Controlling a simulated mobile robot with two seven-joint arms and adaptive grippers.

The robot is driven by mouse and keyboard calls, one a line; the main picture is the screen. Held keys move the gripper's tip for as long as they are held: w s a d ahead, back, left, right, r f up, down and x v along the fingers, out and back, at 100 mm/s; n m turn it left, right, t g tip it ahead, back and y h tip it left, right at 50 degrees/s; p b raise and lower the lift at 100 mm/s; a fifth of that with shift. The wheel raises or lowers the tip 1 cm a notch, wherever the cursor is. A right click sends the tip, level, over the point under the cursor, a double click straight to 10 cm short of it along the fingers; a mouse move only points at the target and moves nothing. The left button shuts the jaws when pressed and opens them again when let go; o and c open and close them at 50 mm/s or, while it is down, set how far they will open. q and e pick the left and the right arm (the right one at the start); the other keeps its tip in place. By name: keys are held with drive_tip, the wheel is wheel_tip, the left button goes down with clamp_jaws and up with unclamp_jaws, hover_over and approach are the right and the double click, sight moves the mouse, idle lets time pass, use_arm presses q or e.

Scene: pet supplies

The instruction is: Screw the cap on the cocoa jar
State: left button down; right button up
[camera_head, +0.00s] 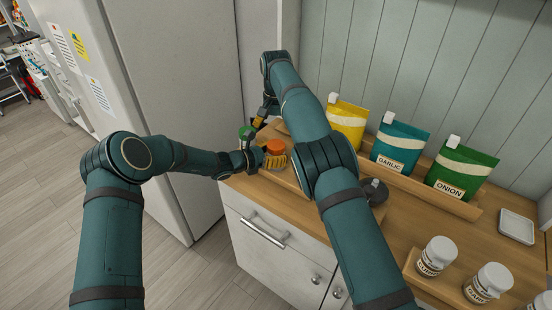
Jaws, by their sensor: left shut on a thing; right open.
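My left gripper (252,158) is low over the left end of the wooden counter. It is shut on a jar, but the hold is too small and covered to make out fully. A small green-topped thing (246,132) shows just behind its fingers. A jar with an orange cap (275,146) and ribbed yellow-orange sides stands upright just to its right. My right gripper (260,121) is open, reaching down just behind and above the green top. No label reading cocoa shows, so I cannot tell which is the cocoa jar or its cap.
My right arm crosses the counter (405,228) and hides its middle. A dark-lidded jar (375,189) stands beside it. Yellow, garlic (396,150) and onion (462,172) pouches stand along the back. White jars (437,256) fill a front-right tray. A fridge (185,80) is close on the left.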

sight(276, 144)
drive_tip(key=shift+f, duration=3.45)
drive_tip(key=shift+c, duration=0.4)
drive_tip(key=c, duration=1.2)
drive_tip(key=o, duration=1.2)
drive_tip(key=shift+o, duration=0.2)
drive_tip(key=shift+r, duration=2.25)
drive_tip(key=shift+o, duration=0.2)
